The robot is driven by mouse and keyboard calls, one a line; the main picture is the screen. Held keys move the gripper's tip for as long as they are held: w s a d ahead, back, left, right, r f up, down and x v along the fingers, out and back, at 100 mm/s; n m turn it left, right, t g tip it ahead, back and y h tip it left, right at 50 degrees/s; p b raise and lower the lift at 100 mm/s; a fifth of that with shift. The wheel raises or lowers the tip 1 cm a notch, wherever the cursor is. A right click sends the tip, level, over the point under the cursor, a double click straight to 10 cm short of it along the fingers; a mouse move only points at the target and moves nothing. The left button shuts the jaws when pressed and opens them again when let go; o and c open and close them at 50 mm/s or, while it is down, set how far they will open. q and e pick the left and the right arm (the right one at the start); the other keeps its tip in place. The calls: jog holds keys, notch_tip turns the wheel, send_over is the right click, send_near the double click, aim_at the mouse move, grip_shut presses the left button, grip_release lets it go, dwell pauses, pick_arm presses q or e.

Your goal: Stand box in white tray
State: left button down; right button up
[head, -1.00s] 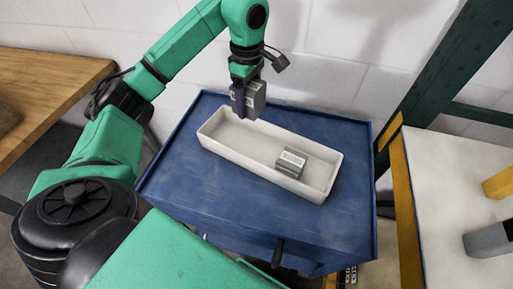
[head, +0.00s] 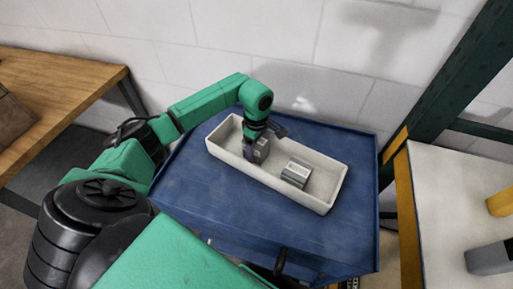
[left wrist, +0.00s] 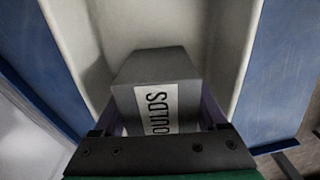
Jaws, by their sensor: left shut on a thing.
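The white tray (head: 322,207) is a long, shallow trough lying on a blue cart top. My left gripper (head: 252,153) is shut on a grey box (head: 263,150) and reaches down into the tray's left part. In the left wrist view the held grey box (left wrist: 152,66) sits between the fingers, with a white label reading "OULDS" in part. The tray walls (left wrist: 75,30) rise on both sides of it. Whether the box touches the tray floor I cannot tell. A second grey box (head: 296,173) with a white label rests in the tray, right of the held one. My right gripper is out of view.
The blue cart top (head: 215,195) is bare around the tray. A green rack post (head: 440,95) and a pale table (head: 428,190) with a yellow block (head: 500,204) and a grey block (head: 488,258) stand at right. A wooden table (head: 70,95) is at left.

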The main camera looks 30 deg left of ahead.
pick_arm(q)
jog(key=shift+f, duration=0.1)
grip_release()
jog(key=shift+r, duration=0.4)
notch_tip(320, 180, up, 12)
jog(key=shift+f+b, duration=0.2)
jog(key=shift+b, duration=1.05)
jog(key=shift+s+f, duration=0.1)
